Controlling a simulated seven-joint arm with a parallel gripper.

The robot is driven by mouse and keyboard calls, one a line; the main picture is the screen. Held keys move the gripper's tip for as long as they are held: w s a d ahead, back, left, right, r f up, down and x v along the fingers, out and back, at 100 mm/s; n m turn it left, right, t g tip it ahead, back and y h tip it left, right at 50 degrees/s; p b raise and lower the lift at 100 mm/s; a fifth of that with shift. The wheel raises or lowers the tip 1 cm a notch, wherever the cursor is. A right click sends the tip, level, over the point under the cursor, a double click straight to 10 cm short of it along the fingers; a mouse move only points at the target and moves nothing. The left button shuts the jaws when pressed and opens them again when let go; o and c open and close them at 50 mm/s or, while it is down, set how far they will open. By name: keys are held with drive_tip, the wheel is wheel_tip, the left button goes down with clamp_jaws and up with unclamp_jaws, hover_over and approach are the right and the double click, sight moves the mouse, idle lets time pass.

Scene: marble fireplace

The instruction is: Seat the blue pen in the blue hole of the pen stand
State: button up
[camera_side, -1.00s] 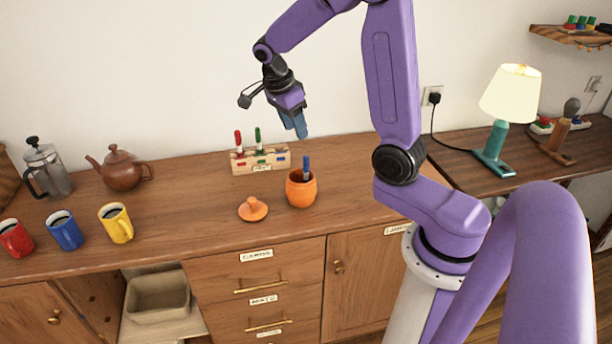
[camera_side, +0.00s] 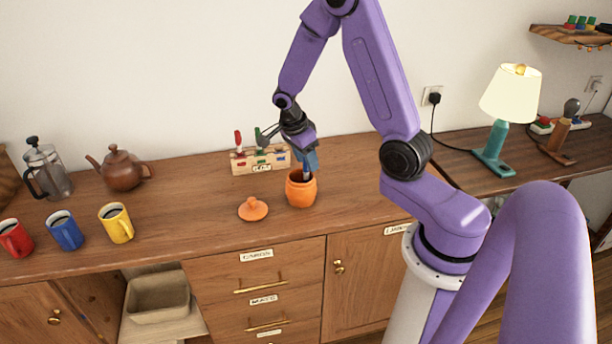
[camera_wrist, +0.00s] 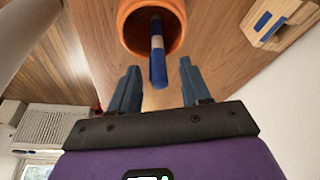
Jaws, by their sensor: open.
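The blue pen (camera_wrist: 157,55) stands in the orange pot (camera_wrist: 126,12), leaning against its inside, in the wrist view. The orange pot also shows in the side view (camera_side: 301,190), where my gripper hides the pen. My gripper (camera_side: 311,168) is just above the pot's mouth. In the wrist view my gripper (camera_wrist: 155,70) is open, with its fingers apart and the pen's upper end between or just beyond their tips. The wooden pen stand (camera_side: 243,166) is behind the pot, with a red pen (camera_side: 238,138) and a partly hidden green pen (camera_side: 260,137). Its blue mark (camera_wrist: 263,22) shows.
An orange lid (camera_side: 253,209) lies left of the pot. A teapot (camera_side: 122,168), a French press (camera_side: 48,170) and red, blue and yellow mugs (camera_side: 116,223) stand farther left. A lamp (camera_side: 497,130) is at the right. The counter front of the stand is clear.

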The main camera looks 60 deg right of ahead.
drive_tip(key=shift+f, duration=0.1)
clamp_jaws()
wheel_tip(320, 180, up, 10)
drive_tip(key=shift+r, duration=0.1)
idle(0.6)
drive_tip(key=shift+r, duration=1.25)
